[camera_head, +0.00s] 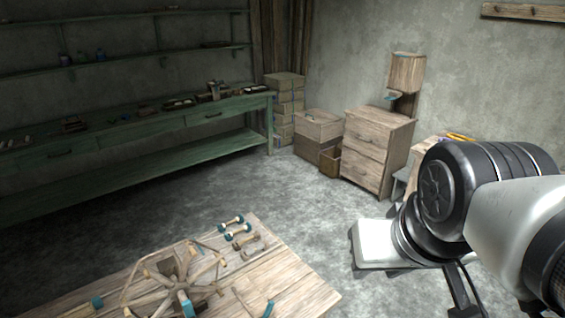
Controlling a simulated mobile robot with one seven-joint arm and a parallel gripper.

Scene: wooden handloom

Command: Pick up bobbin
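Several small spools that look like bobbins lie on the wooden table at the bottom. One bobbin with teal ends (231,223) lies at the table's far edge, a second teal-ended bobbin (238,232) is just in front of it, and a browner one (245,241) is nearby. I cannot tell which one is meant. My arm reaches in from the right, and its pale end with my gripper (377,244) is over the floor, right of the table and apart from the bobbins. The fingers are not clear, and I see nothing held.
A wooden spoked wheel (175,280) stands on the wooden table (300,290) close to the bobbins. A green workbench (130,140) with small items lines the left wall. Boxes (284,100) and a drawer cabinet (375,150) stand behind. The floor between is open.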

